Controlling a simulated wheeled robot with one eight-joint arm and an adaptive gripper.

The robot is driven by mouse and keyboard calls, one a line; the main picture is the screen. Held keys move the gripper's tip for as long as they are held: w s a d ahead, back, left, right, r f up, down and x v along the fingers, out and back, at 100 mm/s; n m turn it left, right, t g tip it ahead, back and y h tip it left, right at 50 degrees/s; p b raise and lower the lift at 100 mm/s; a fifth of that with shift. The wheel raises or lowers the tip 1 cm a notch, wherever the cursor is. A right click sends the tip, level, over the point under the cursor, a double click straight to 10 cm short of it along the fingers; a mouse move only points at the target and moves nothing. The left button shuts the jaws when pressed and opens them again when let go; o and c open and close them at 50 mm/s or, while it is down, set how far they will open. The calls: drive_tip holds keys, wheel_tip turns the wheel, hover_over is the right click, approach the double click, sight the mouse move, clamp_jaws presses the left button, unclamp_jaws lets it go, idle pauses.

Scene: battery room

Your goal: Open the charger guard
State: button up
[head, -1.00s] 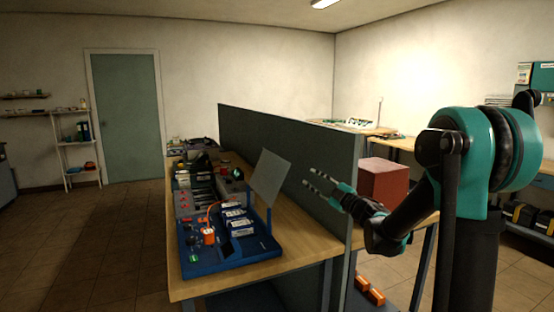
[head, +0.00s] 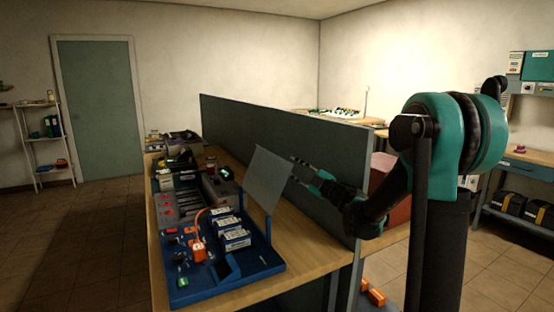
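A thin grey panel (head: 268,180), which looks like the charger guard, stands tilted upright on a post at the right side of a blue tray (head: 262,262). The tray sits on the front end of the wooden bench and holds several white-and-blue blocks (head: 232,232) and an orange unit with a cable (head: 198,252). My gripper (head: 298,172) comes in from the right, its fingers apart and empty. Its fingertips are close to the panel's right edge in the picture. Whether they touch it or are partly hidden behind it, I cannot tell.
A long dark partition (head: 290,140) runs along the bench's right side, close to my gripper. A grey unit with red parts (head: 180,204) and other gear fill the bench behind the tray. A reddish box (head: 381,172) stands beyond the partition. The floor at left is clear.

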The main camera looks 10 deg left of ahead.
drive_tip(key=shift+x, duration=3.6)
drive_tip(key=shift+c, duration=0.6)
clamp_jaws()
